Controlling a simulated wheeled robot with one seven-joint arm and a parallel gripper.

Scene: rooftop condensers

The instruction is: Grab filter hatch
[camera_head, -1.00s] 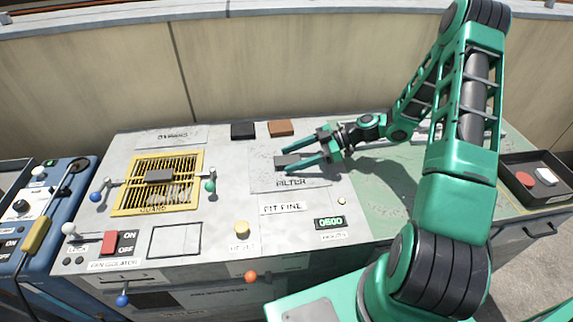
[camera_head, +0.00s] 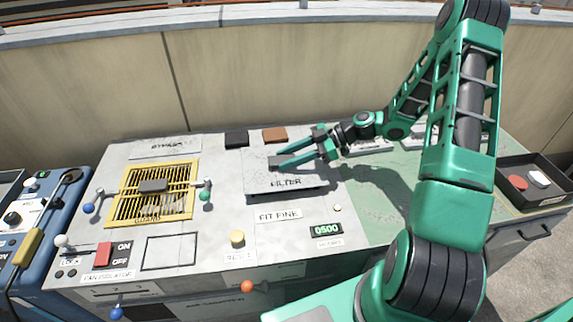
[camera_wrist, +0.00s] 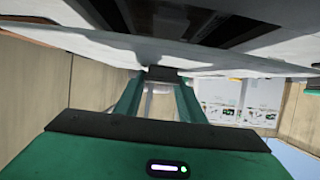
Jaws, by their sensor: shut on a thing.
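The filter hatch (camera_head: 285,180) is a grey speckled plate marked FILTER in the middle of the grey bench top. My gripper (camera_head: 275,162) reaches in from the right, its green fingers shut on the hatch's dark handle. The hatch looks raised a little, with a dark shadow under its front edge. In the wrist view, the fingers hold the dark handle (camera_wrist: 162,73) at the plate, and dark recesses (camera_wrist: 200,25) show past the plate's edge. The fingers cover most of the handle in the head view.
A yellow-framed guard grille (camera_head: 152,193) with side knobs lies to the left. A black block (camera_head: 236,139) and a brown block (camera_head: 274,134) sit behind the hatch. The green area (camera_head: 375,195) right is mostly clear.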

